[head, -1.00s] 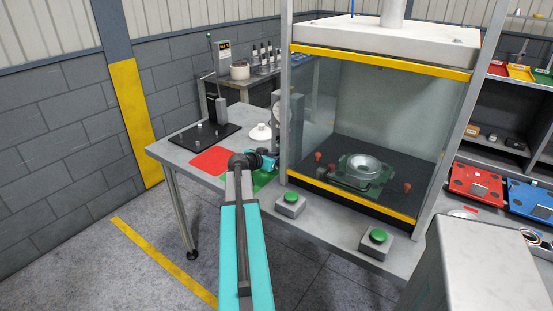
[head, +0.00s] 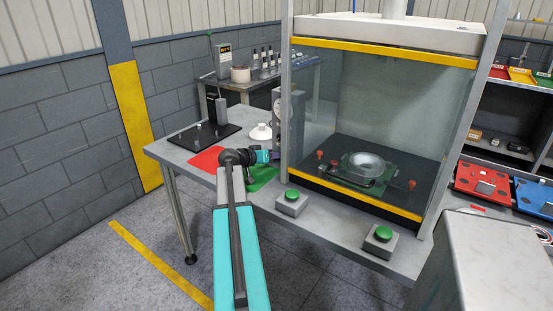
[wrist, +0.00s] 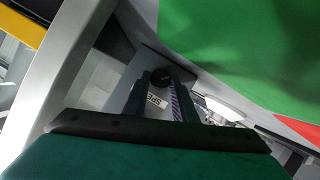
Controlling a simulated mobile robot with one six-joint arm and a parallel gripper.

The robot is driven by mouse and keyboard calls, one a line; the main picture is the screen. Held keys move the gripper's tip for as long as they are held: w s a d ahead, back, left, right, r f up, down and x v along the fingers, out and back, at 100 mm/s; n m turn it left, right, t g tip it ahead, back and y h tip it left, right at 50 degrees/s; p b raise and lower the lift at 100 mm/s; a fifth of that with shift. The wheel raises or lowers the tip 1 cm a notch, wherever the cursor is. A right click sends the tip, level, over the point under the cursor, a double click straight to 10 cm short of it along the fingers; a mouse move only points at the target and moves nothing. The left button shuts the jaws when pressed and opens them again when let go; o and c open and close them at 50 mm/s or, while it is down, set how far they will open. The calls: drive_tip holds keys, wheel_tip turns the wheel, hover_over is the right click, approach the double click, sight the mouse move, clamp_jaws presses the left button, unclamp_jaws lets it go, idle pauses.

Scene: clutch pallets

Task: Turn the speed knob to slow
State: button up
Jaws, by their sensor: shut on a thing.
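A small dark round knob (wrist: 161,77) shows in the wrist view between the fingertips of my gripper (wrist: 158,88). The fingers are shut on it. A pale label (wrist: 156,101) with the letters "SPE" partly readable lies beside it, partly covered by a finger. The knob's pointer and its setting cannot be made out. In the head view my teal wrist (head: 262,156) is at the left side of the press frame, and the fingertips and knob are hidden there.
A grey box with a dial (head: 276,104) stands behind the press's left post. Red (head: 207,158) and green (head: 262,176) mats lie on the bench. Two green buttons (head: 292,194) (head: 383,234) sit along its front edge. The glazed press (head: 390,110) fills the right.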

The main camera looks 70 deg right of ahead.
drive_tip(key=shift+w, duration=0.1)
drive_tip(key=o, duration=1)
drive_tip(key=shift+o, duration=0.2)
drive_tip(key=b+v, duration=0.2)
drive_tip(key=v, duration=1.1)
drive_tip(key=shift+w+a+r, duration=0.1)
drive_tip(key=shift+a, duration=0.3)
